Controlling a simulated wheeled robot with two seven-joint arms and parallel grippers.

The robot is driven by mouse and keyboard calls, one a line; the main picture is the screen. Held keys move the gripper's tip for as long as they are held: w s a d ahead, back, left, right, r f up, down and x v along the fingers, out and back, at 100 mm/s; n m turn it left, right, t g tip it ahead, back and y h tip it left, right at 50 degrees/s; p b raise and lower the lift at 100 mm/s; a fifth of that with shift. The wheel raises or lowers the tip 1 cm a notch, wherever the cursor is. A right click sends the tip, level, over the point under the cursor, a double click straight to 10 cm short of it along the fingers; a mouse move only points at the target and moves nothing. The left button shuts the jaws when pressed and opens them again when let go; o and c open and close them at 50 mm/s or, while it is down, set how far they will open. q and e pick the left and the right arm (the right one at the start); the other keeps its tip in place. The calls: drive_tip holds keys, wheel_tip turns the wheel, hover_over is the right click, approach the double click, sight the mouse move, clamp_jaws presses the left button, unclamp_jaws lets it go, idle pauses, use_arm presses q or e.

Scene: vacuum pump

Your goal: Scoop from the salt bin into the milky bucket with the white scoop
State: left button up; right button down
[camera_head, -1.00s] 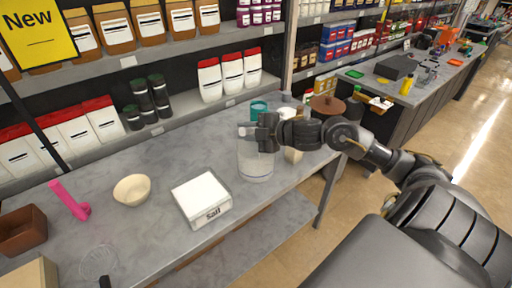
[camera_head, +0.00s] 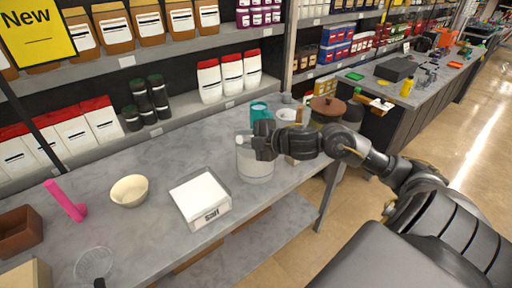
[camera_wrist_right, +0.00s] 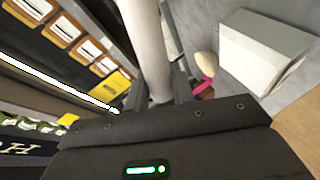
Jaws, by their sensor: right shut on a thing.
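My right gripper (camera_head: 258,142) is shut on the white scoop, at the top of the milky bucket (camera_head: 256,168). In the head view only a small pale part of the scoop (camera_head: 242,143) shows beside the fingers. In the right wrist view the scoop (camera_wrist_right: 151,50) is a long white shaft between the fingers. The bucket is translucent and stands upright on the grey table. The salt bin (camera_head: 202,198), a white box labelled "Salt" and filled with white, stands to its left. It also shows in the wrist view (camera_wrist_right: 262,55). My left gripper is not in view.
On the table (camera_head: 150,230) are a cream bowl (camera_head: 130,190), a pink object (camera_head: 65,203), a brown box (camera_head: 20,230) and a clear round dish (camera_head: 93,263). A teal cup (camera_head: 259,111) and a white container (camera_head: 287,117) stand behind the bucket. Shelves run along the back.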

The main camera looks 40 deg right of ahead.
drive_tip(key=shift+s+a+f+n+h+b, duration=0.15)
drive_tip(key=shift+a+f+n+b, duration=0.1)
drive_tip(key=shift+a+f+b, duration=0.3)
drive_tip(key=shift+s+a+f+n+h+b, duration=0.15)
drive_tip(key=shift+a+f+n+b, duration=0.15)
drive_tip(key=shift+a, duration=0.3)
drive_tip(key=shift+s+a+f+n+h+b, duration=0.15)
drive_tip(key=shift+a+f+n+b, duration=0.15)
drive_tip(key=shift+f+b, duration=0.3)
drive_tip(key=shift+a+f+n+h+b, duration=0.15)
drive_tip(key=shift+a+f+n+b, duration=0.1)
drive_tip(key=shift+f+b, duration=0.35)
drive_tip(key=shift+a+f+n+h+b, duration=0.15)
drive_tip(key=shift+f+n+h+b, duration=0.25)
drive_tip(key=shift+f+b, duration=0.7)
drive_tip(key=shift+a+f+n+h+b, duration=0.2)
drive_tip(key=shift+f+n+b, duration=0.5)
drive_tip(key=shift+b, duration=0.7)
drive_tip(key=shift+f+n+t+h+b, duration=0.35)
drive_tip(key=shift+f+n+b, duration=0.35)
drive_tip(key=shift+f+b, duration=1.25)
